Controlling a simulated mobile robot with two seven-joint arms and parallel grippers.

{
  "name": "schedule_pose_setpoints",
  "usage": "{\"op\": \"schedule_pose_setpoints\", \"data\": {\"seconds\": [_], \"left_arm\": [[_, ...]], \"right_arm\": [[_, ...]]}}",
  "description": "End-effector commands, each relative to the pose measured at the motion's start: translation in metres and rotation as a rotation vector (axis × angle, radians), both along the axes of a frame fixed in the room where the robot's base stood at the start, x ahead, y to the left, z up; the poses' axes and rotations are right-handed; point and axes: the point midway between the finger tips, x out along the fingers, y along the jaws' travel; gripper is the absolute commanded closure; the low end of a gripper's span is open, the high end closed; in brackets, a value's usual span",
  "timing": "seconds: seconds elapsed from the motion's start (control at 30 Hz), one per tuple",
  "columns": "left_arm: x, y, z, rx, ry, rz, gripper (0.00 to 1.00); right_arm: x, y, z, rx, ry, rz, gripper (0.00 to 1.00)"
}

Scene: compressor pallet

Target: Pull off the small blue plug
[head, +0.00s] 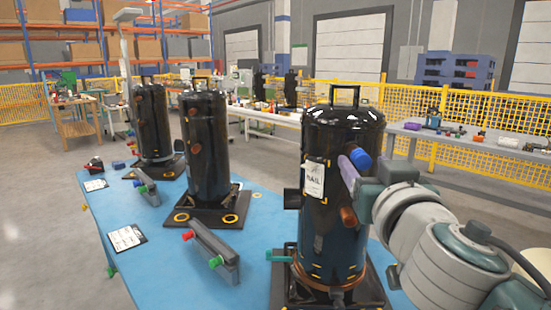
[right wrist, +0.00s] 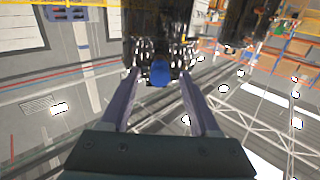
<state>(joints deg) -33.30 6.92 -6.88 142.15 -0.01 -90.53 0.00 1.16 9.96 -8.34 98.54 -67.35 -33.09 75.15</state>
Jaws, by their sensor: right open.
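The small blue plug (head: 361,159) is on the upper side of the nearest black compressor (head: 334,232), in the head view. It also shows in the right wrist view (right wrist: 159,72), centred between the fingertips. My right gripper (head: 350,165) reaches in from the right, with its purple fingers at the plug's height. In the right wrist view the gripper (right wrist: 160,80) is open, one finger on each side of the plug, with gaps visible. I cannot tell how far the tips reach past it. My left gripper is not in view.
Two more black compressors (head: 206,146) (head: 153,121) stand on the blue tabletop (head: 165,270). Grey bars with coloured ends (head: 214,252) and labelled cards (head: 126,238) lie at the left. A copper stub (head: 348,217) sticks out below the plug. A yellow fence (head: 455,115) stands behind.

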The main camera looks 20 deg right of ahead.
Motion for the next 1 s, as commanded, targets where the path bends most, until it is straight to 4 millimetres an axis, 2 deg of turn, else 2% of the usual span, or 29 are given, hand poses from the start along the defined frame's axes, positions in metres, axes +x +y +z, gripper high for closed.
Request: {"op": "schedule_pose_setpoints", "data": {"seconds": [0.27, 1.0], "left_arm": [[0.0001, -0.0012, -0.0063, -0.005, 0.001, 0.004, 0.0], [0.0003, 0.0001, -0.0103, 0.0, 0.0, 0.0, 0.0]], "right_arm": [[0.0134, -0.0055, -0.0001, 0.0, -0.001, 0.0, 0.38], [0.0134, -0.0055, -0.001, 0.001, 0.0, 0.0, 0.38]]}}
